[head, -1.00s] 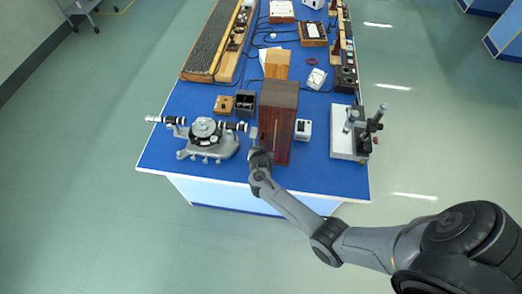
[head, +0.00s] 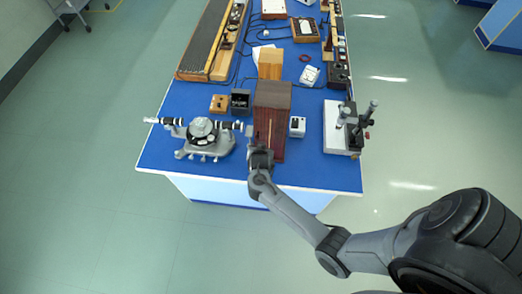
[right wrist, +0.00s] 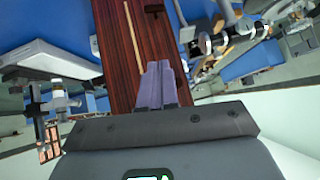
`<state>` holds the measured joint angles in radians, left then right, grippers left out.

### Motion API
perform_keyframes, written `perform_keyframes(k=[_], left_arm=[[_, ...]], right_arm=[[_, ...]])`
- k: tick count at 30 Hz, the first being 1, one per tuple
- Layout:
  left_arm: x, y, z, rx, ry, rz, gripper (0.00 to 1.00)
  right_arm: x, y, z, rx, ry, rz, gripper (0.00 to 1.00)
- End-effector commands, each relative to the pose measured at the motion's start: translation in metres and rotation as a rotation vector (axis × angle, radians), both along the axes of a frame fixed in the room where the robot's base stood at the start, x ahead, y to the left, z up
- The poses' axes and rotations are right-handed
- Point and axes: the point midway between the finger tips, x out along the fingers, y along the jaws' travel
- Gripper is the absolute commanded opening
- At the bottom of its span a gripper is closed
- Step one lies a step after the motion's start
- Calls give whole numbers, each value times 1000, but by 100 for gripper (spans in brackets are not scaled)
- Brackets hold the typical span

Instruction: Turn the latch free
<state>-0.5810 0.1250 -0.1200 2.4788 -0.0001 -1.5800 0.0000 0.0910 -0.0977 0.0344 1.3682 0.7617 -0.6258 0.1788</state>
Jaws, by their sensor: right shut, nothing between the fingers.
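A tall dark red-brown wooden cabinet (head: 271,120) stands upright near the front edge of the blue bench. Its wooden face (right wrist: 117,55) fills the middle of the right wrist view, with a pale vertical strip (right wrist: 132,35). A small dark fitting (right wrist: 154,9) on that face, at the top of the picture, may be the latch; its turn position cannot be told. My right gripper (head: 252,140) is at the cabinet's front left. Its fingers (right wrist: 158,65) are shut and empty, pointing along the face; contact cannot be told. My left gripper is not in view.
A spectrometer (head: 202,132) stands just left of the cabinet, its tube end close to my right gripper. A small white box (head: 297,126) and a microscope-like instrument on a white base (head: 337,128) are to the right. Wooden boxes and wires lie behind. The bench's front right is clear.

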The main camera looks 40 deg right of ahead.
Motion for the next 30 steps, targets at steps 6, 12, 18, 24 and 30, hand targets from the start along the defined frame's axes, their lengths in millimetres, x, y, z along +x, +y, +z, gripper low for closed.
perform_keyframes(k=[6,12,18,24,30], left_arm=[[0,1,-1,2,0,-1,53],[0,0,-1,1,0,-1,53],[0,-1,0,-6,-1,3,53],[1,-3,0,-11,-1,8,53],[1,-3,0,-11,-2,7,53]], right_arm=[[-17,14,20,1,-2,-1,0],[-24,20,29,1,1,0,0],[-26,21,31,1,1,0,0],[-26,21,31,0,0,0,0],[-29,20,28,0,6,0,0]])
